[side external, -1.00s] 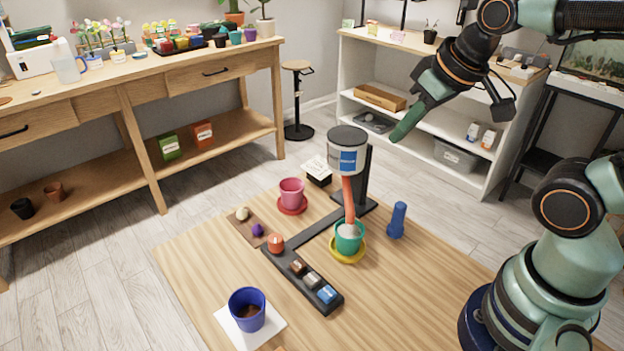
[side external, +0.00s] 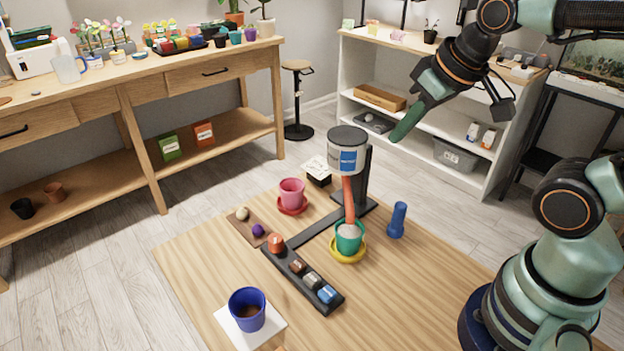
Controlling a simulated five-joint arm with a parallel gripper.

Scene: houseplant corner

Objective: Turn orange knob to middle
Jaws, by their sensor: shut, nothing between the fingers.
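The orange knob (side external: 276,243) sits at the far left end of a black control strip (side external: 318,297) on the wooden table. Its pointer direction is too small to tell. Several smaller brown, grey and blue pieces sit along the same strip. My gripper (side external: 397,136) is shut and empty, high up to the right of the dispenser and well away from the knob.
A dispenser canister (side external: 347,155) stands on a black post, a reddish stream or tube reaching down into a green pot (side external: 349,238) on a yellow saucer. A pink pot (side external: 292,191), blue pot (side external: 247,310) and blue bottle-like object (side external: 397,220) stand around.

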